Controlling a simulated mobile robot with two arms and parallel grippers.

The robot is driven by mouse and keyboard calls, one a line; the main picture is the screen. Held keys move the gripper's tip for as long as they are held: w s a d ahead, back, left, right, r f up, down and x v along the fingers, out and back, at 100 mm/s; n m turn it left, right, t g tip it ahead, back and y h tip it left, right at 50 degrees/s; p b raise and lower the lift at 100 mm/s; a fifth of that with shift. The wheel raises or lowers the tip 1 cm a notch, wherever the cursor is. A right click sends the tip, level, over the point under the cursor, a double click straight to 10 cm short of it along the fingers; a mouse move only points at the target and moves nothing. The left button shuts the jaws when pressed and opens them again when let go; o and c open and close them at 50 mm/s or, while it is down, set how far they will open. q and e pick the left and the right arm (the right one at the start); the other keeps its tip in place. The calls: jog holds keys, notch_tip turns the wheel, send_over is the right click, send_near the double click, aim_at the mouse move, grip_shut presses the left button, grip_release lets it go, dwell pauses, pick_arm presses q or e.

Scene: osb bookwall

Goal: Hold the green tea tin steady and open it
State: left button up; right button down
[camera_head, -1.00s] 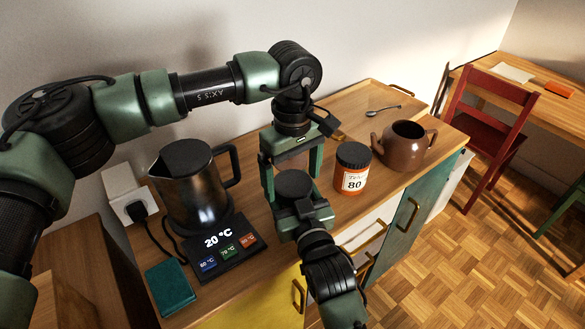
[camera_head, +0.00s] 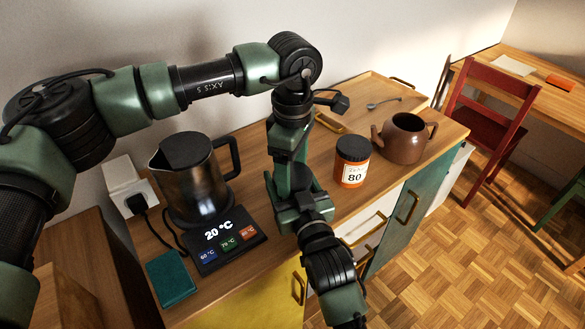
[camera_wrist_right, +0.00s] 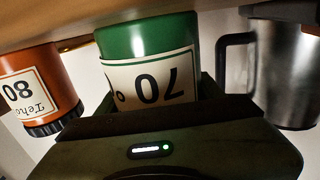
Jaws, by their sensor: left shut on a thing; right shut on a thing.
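The green tea tin (camera_wrist_right: 148,38) shows upside down in the right wrist view, with a cream label reading 70. It stands between the fingers of my right gripper (camera_wrist_right: 158,92), which is shut on its body. In the head view the tin is hidden behind my grippers. My right gripper (camera_head: 290,203) comes in there from the front. My left gripper (camera_head: 284,182) points down from above, seen nearly edge-on, and is shut at the top of the tin. The black lid is hidden now, so I cannot see whether it is loose.
An orange tin (camera_head: 352,166) with a black lid stands close on the right, before a brown teapot (camera_head: 404,140) and a spoon (camera_head: 383,102). A dark kettle (camera_head: 190,180) on its base stands left. A teal box (camera_head: 171,278) lies at the front left of the wooden counter.

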pick_arm(q)
jog(key=o, duration=1.6)
jog(key=shift+c, duration=0.2)
jog(key=shift+s, duration=0.1)
notch_tip(320, 180, up, 4)
jog(key=shift+r, duration=0.2)
jog(key=shift+c, duration=0.3)
jog(key=shift+r, duration=0.3)
jog(key=shift+c, duration=1.1)
notch_tip(320, 180, up, 3)
jog(key=shift+f+m, duration=0.1)
jog(key=shift+m, duration=0.8)
jog(key=shift+f, duration=3.9)
